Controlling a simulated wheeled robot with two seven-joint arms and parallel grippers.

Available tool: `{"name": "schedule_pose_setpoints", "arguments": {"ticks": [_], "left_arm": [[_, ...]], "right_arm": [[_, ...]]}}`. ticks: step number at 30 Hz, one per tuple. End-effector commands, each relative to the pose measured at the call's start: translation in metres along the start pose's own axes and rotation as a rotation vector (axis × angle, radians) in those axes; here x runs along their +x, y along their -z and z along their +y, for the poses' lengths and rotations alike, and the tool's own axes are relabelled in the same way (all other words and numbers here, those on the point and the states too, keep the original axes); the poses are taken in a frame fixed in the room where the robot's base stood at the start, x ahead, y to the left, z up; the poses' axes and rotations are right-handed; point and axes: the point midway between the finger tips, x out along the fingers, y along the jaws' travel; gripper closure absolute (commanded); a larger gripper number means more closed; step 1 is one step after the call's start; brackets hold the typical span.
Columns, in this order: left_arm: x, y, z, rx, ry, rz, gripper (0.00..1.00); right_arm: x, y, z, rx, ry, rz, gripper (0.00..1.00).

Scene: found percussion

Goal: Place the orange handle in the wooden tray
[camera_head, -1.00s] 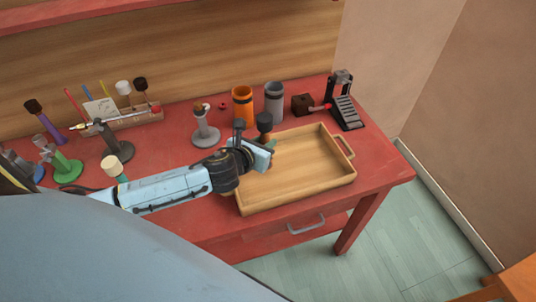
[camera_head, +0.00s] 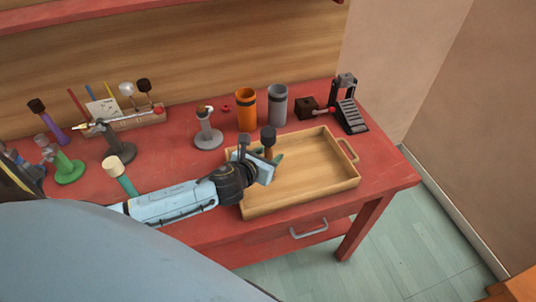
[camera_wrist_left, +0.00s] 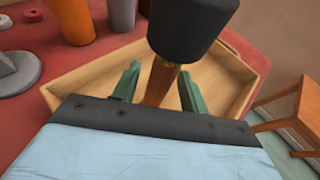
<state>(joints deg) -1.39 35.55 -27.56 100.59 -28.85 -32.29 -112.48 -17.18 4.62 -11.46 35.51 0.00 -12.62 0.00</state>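The orange handle (camera_head: 269,151) belongs to a mallet with a black head (camera_head: 268,133). It stands roughly upright at the left back part of the wooden tray (camera_head: 315,178). Whether its lower end touches the tray floor is hidden. My left gripper (camera_head: 270,158) is over the tray's left side. In the left wrist view, the orange-brown handle (camera_wrist_left: 158,85) is between the two green fingers (camera_wrist_left: 158,80), with gaps at both sides. The black head (camera_wrist_left: 190,30) is above the fingers. My right gripper is not in view.
An orange cup (camera_head: 246,110) and a grey cup (camera_head: 277,105) stand behind the tray. A grey stand (camera_head: 208,132) is to their left, and a black pedal device (camera_head: 350,112) is behind right. A cream-headed mallet (camera_head: 113,167) is near my forearm. The tray's right side is clear.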

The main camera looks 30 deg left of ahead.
Motion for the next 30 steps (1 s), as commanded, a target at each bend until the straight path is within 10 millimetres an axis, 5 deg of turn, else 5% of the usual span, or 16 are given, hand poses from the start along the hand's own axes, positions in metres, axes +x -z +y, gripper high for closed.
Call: {"name": "schedule_pose_setpoints", "arguments": {"ticks": [10, 22, 30], "left_arm": [[-0.010, -0.002, 0.000, 0.002, 0.000, 0.002, 0.56], [-0.090, -0.002, 0.000, 0.001, 0.002, 0.002, 0.56], [-0.118, -0.003, 0.000, 0.000, 0.000, 0.000, 0.56]], "right_arm": [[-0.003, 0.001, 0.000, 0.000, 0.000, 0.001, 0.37], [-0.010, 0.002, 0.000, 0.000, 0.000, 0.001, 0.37], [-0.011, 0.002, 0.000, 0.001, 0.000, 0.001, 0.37]]}}
